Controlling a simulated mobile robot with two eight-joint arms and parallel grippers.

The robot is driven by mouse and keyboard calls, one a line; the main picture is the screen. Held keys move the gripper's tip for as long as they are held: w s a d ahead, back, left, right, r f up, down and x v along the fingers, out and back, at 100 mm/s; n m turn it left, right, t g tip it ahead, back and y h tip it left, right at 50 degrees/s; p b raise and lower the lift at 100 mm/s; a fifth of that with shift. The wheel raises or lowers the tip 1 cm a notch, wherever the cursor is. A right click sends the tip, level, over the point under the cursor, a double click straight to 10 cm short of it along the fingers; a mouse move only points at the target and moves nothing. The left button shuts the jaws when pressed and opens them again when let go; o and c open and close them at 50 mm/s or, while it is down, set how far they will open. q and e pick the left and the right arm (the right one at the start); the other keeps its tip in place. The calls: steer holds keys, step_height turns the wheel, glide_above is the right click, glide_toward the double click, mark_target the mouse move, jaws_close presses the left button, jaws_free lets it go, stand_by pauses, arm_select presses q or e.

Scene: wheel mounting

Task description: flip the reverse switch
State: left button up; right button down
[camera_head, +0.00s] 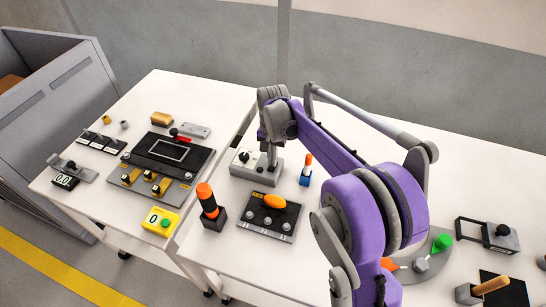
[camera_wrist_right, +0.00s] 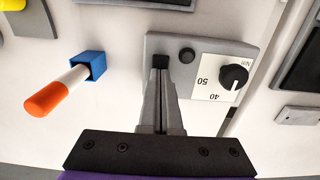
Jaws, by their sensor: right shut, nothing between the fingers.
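A grey control box (camera_head: 248,168) stands on the right-hand white table in the head view. I cannot tell for certain which part is the reverse switch. My right gripper (camera_head: 271,163) is shut and empty, pointing down at the box. In the wrist view its fingertips (camera_wrist_right: 160,66) overlap the box's edge beside the round part; contact cannot be told. They hide the surface beneath. My left gripper is not in view.
An orange-and-white stick in a blue holder (camera_head: 305,178) stands close to the right of the box. A black panel with an orange handle (camera_head: 268,216) and an orange-topped black post (camera_head: 207,201) are in front. Another table with panels (camera_head: 165,160) is left.

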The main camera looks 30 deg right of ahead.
steer(key=shift+r+p, duration=0.35)
steer(key=shift+r, duration=0.1)
steer(key=r+p, duration=0.1)
steer(key=r, duration=0.1)
steer(key=r+p, duration=0.1)
steer(key=r, duration=0.1)
steer(key=shift+w+d+r, duration=0.2)
steer(key=shift+r, duration=0.15)
step_height(320, 180, up, 8)
steer(key=shift+w+d+r+p, duration=0.15)
steer(key=shift+w+d+p, duration=0.15)
steer(key=shift+p, duration=0.1)
steer(key=s+a+n+t+p, duration=0.2)
steer(key=s+a+n+t, duration=0.15)
steer(key=s+a, duration=0.55)
steer(key=s+a+f+n+t+p, duration=0.1)
steer(key=s+a+f+n, duration=0.1)
steer(key=s, duration=0.5)
steer(key=s+a+f+n+t+p, duration=0.1)
steer(key=s+f+n, duration=0.3)
steer(key=s, duration=0.3)
steer(key=shift+s+a, duration=0.15)
steer(key=shift+a, duration=0.25)
